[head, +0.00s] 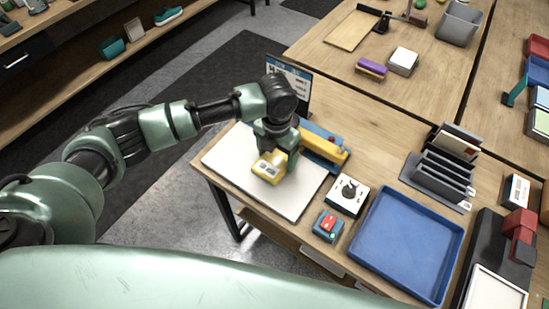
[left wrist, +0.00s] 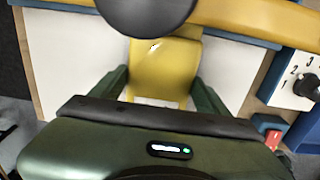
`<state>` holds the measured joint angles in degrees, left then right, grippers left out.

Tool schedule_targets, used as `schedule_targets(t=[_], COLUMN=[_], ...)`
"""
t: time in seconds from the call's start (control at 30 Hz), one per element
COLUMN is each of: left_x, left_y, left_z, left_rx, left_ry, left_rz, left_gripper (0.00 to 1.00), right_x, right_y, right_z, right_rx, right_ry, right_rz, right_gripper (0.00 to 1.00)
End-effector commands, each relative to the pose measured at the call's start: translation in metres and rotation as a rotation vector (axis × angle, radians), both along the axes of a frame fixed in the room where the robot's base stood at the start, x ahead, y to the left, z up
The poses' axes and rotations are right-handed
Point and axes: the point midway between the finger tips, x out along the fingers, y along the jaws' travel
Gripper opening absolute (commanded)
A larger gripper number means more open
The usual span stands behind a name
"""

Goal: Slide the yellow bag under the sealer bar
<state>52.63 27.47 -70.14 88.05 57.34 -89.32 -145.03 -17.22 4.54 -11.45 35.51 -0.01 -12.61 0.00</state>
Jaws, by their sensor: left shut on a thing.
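The yellow bag (head: 267,169) lies on the white board (head: 230,166) at the left end of the wooden table. My left gripper (head: 279,164) points down and is shut on the bag. In the left wrist view the bag (left wrist: 165,68) is between the two green fingers (left wrist: 160,88). The yellow sealer bar (head: 326,149), on a blue base, is just right of the gripper. It crosses the top of the left wrist view (left wrist: 275,22). A dark round knob (left wrist: 147,12) hides where the bag's far end meets the bar. My right gripper is out of view.
A dial box (head: 347,195) and a small box with a red button (head: 327,226) stand right of the board. A blue tray (head: 405,245) and a dark rack (head: 440,173) are farther right. A panel (head: 290,84) stands behind the gripper.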

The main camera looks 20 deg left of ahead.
Motion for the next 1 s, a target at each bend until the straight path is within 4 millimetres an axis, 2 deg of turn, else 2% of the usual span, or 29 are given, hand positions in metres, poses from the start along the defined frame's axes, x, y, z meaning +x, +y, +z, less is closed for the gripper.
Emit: schedule_targets(t=[0.97, 1.0], left_x=[0.0025, 0.0025], left_y=[-0.0012, -0.0012], left_z=[0.0000, 0.0000], left_rx=[0.000, 0.000], left_ry=[0.001, 0.001], left_rz=[-0.001, -0.001], left_gripper=[0.35, 0.81], right_x=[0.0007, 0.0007], right_y=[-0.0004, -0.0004], right_z=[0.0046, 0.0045], right_rx=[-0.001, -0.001], right_ry=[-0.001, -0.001], right_rz=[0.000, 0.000], right_gripper=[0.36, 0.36])
